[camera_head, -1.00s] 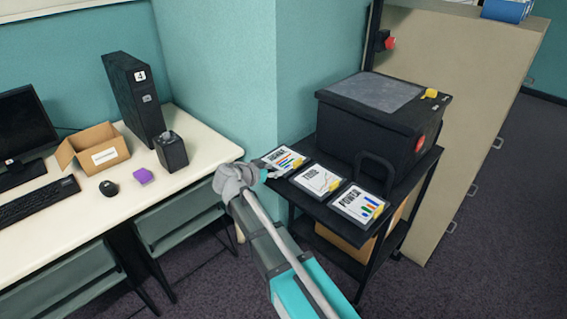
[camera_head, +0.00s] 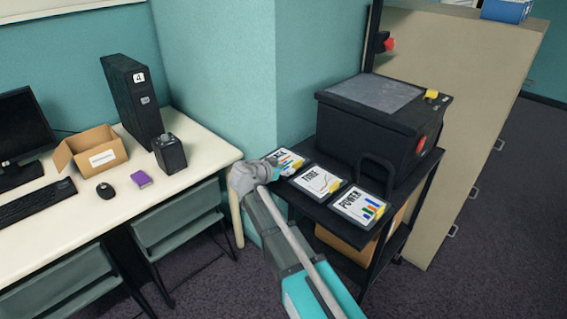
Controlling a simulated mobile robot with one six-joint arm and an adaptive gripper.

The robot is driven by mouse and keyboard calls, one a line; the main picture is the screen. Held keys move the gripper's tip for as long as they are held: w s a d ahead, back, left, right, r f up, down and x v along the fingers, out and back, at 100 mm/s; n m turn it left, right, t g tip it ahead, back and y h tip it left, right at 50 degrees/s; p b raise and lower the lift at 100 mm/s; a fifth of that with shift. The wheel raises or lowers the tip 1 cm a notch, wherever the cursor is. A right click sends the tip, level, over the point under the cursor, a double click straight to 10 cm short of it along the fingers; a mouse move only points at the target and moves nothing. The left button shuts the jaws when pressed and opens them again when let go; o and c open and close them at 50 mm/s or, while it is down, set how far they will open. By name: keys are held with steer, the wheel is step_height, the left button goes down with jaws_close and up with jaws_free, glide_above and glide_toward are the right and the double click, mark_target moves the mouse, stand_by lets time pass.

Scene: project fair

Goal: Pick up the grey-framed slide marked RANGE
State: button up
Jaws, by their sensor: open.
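Three grey-framed slides lie in a row on the black cart's shelf. The left slide (camera_head: 291,158) has coloured bars; its heading is partly covered by my arm's end and I cannot read it in full. The middle slide (camera_head: 318,181) shows a line graph and a short heading. The right slide (camera_head: 360,206) reads POWER and has coloured bars. My gripper (camera_head: 274,172) is open at the left slide's near left edge, over or beside it; its fingers are small and partly hidden, and I cannot tell if they touch the slide.
A black projector-like box (camera_head: 375,125) stands behind the slides on the cart (camera_head: 330,217). A black handle loop (camera_head: 376,170) rises close behind the right slides. A teal wall corner (camera_head: 300,90) and white desk (camera_head: 190,185) bound the left side.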

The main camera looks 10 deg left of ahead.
mark_target(293, 166)
steer(key=shift+b+x, duration=0.6)
steer(key=shift+x, duration=1.6)
steer(key=shift+d, duration=0.1)
steer(key=shift+r, duration=0.1)
jaws_close()
